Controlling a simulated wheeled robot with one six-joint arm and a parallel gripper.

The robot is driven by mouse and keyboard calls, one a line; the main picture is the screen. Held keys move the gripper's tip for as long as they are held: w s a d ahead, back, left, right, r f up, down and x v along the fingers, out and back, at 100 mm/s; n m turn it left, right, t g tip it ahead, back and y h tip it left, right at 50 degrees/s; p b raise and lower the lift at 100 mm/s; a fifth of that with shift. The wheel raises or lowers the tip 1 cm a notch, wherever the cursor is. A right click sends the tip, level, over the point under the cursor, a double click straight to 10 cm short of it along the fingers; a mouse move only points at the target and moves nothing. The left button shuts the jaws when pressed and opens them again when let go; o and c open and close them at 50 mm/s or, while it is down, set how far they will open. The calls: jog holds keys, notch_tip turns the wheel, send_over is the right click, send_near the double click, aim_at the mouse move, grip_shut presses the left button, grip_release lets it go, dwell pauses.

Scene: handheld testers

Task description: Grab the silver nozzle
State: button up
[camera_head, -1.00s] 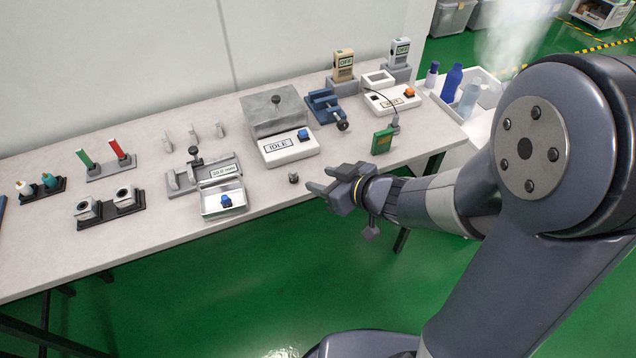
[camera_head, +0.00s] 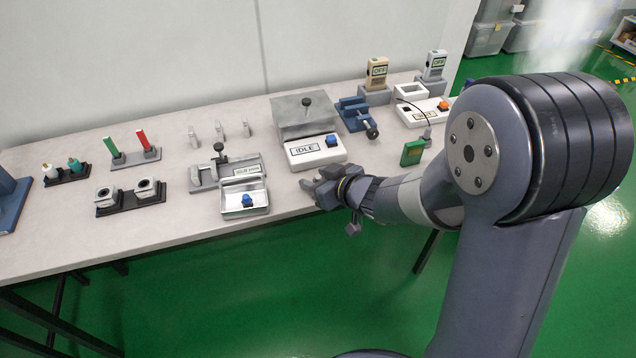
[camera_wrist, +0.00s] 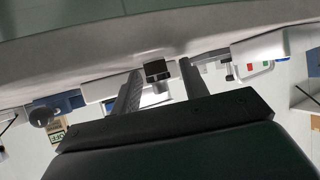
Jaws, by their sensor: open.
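The silver nozzle (camera_wrist: 157,72) is a small piece with a dark wide part and a paler narrow end, seen in the wrist view between my two fingers. My gripper (camera_wrist: 160,68) is open around it, with a finger on either side. I cannot tell whether either finger touches it. In the head view my gripper (camera_head: 314,181) is at the table's front edge, before the IDLE device, and the nozzle is hidden behind it.
The white IDLE device (camera_head: 318,153) stands just behind my gripper. An open silver case (camera_head: 262,197) with a blue part lies to the left. A green block (camera_head: 412,153) stands to the right. The table's front strip (camera_head: 290,203) is clear between case and gripper.

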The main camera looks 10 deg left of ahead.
jog(key=shift+c, duration=0.3)
grip_shut()
